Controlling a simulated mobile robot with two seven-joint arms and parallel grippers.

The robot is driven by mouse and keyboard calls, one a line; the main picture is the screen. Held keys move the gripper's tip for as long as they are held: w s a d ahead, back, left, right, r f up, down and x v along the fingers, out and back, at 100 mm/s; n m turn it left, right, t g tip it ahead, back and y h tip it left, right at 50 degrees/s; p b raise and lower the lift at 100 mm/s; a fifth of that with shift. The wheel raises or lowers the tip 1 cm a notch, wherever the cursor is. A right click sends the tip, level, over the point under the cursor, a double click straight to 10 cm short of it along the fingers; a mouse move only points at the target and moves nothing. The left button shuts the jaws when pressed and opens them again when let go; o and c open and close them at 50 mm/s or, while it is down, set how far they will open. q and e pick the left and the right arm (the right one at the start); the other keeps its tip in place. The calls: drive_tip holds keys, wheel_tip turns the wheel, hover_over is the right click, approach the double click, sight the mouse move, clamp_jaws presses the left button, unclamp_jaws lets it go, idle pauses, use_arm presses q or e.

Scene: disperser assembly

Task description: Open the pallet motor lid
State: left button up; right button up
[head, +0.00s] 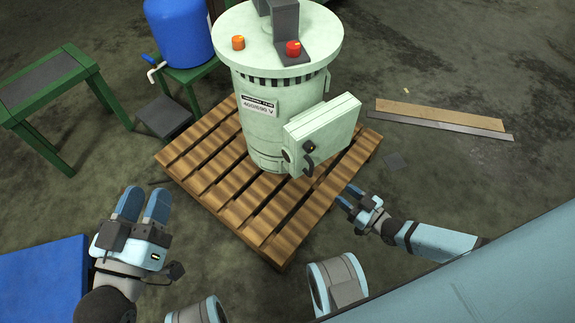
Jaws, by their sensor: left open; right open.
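A pale green motor (262,105) stands upright on a wooden pallet (232,205). A box-shaped lid (332,128) sits on its front right side and looks closed. A dark handle (309,163) is at the lid's lower left, with a small dark latch-like part above it. My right gripper (346,194) is open and empty, to the lower right of the lid and apart from it, over the pallet's right edge. My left gripper (144,192) is open and empty at the lower left, off the pallet and away from the motor.
A green bench (52,90) and a green stand (190,72) with a blue barrel (180,32) are at the back left. A blue surface (42,283) lies at the lower left. Flat boards (440,114) lie on the floor at the right. The floor right of the pallet is mostly clear.

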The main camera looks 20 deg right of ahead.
sight(311, 168)
use_arm(q)
wheel_tip(311, 168, down, 6)
drive_tip(key=g+b, duration=0.2)
drive_tip(key=b, duration=0.2)
drive_tip(key=shift+d+m, duration=0.15)
drive_tip(key=shift+m, duration=0.15)
use_arm(e)
drive_tip(key=shift+d+x, duration=0.15)
drive_tip(key=shift+x, duration=3.45)
drive_tip(key=shift+d+x, duration=0.15)
drive_tip(key=shift+x, duration=3.45)
drive_tip(key=shift+w+f, duration=0.1)
drive_tip(key=shift+w, duration=0.05)
use_arm(q)
drive_tip(key=shift+f, duration=0.1)
use_arm(e)
clamp_jaws()
